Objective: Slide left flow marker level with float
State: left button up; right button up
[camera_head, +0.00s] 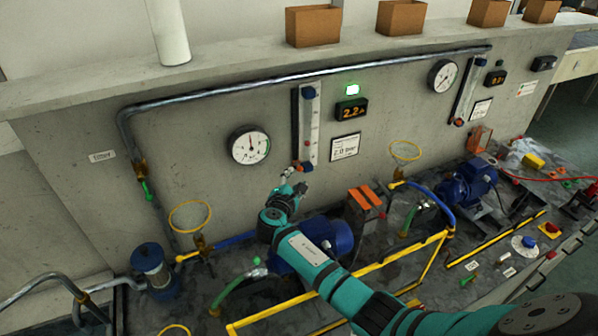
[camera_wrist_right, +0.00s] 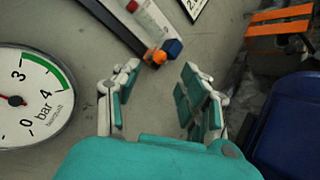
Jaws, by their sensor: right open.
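The left flow meter (camera_head: 311,120) is an upright pale tube with blue ends and a dark rail on its left side, fixed to the grey wall. An orange piece (camera_wrist_right: 155,57), which looks like the flow marker, sits at the rail's lower end beside the blue bottom end (camera_wrist_right: 174,47). A small red spot, perhaps the float (camera_wrist_right: 132,6), shows higher on the tube in the right wrist view. My right gripper (camera_head: 293,178) is open and empty just below the meter. In the wrist view its fingertips (camera_wrist_right: 159,70) are apart, below the orange piece and not around it.
A round pressure gauge (camera_head: 249,146) is left of the meter. A lit display (camera_head: 352,109) and a label plate (camera_head: 345,147) are to its right. A blue pump (camera_head: 330,237), yellow rails (camera_head: 385,261) and an orange-topped box (camera_head: 365,200) stand below.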

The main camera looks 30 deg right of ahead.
aim_at(299, 171)
jog(key=b+x, duration=0.4)
jog(key=x, duration=0.1)
jog(key=shift+w+d+f, duration=0.25)
jog(key=shift+f, duration=0.05)
jog(key=shift+w+d, duration=0.35)
jog(key=shift+w, duration=0.1)
jog(key=shift+r, duration=0.1)
grip_shut()
pick_arm(q)
jog(key=f, duration=0.1)
jog(key=w+f, duration=0.1)
jog(key=f, duration=0.3)
jog(key=shift+w+d, duration=0.3)
jog(key=shift+w, duration=0.1)
jog(key=shift+w, duration=0.1)
